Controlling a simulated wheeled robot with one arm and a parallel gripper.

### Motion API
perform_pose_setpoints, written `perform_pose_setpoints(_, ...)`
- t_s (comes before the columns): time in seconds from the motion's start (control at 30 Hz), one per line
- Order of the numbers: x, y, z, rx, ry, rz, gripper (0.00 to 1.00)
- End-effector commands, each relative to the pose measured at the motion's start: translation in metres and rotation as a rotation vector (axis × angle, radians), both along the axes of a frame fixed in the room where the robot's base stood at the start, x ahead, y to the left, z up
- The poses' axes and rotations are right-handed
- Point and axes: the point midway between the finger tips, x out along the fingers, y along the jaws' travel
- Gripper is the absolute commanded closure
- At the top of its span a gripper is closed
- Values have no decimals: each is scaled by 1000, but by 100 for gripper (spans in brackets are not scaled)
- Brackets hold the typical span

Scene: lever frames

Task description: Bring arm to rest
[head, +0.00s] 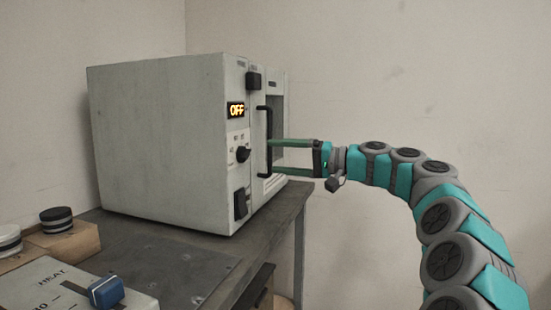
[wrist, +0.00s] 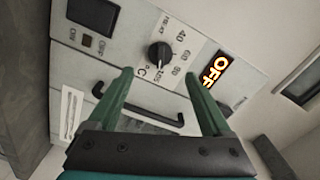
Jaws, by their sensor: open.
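My gripper (head: 272,158) is at the front of a light grey oven-like box (head: 160,140). My arm (head: 410,180) reaches in from the right, curved and raised. The green fingers are apart, with nothing seen held between them. In the head view their tips lie close to the black bar handle (head: 263,138); contact cannot be told. In the wrist view my gripper (wrist: 158,73) points at the box's front, and the handle (wrist: 150,115) crosses behind the left finger.
The display (head: 236,110) reads OFF, with a dark knob (head: 242,153) below it. The box stands on a dark table (head: 170,258). A panel with a blue slider (head: 105,291) and round black-and-white pieces (head: 56,214) are at lower left. Bare wall lies behind my arm.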

Motion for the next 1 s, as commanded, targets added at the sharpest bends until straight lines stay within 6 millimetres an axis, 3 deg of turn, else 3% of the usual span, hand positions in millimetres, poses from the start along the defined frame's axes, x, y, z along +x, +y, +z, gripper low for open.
perform_pose_setpoints(0.17, -3, 3, -1, -6, 5, 6, 17)
perform_pose_setpoints(0.27, -17, 15, -7, -38, 28, 29, 17)
perform_pose_setpoints(0.37, -48, 37, -20, -112, 67, 75, 17)
perform_pose_setpoints(0.47, -91, 59, -46, -224, 116, 123, 17)
perform_pose_setpoints(0.6, -153, 78, -94, -405, 188, 174, 17)
perform_pose_setpoints(0.73, -212, 76, -146, -591, 253, 199, 17)
perform_pose_setpoints(0.87, -270, 57, -201, -784, 319, 203, 17)
perform_pose_setpoints(1.0, -331, 19, -261, -993, 403, 189, 17)
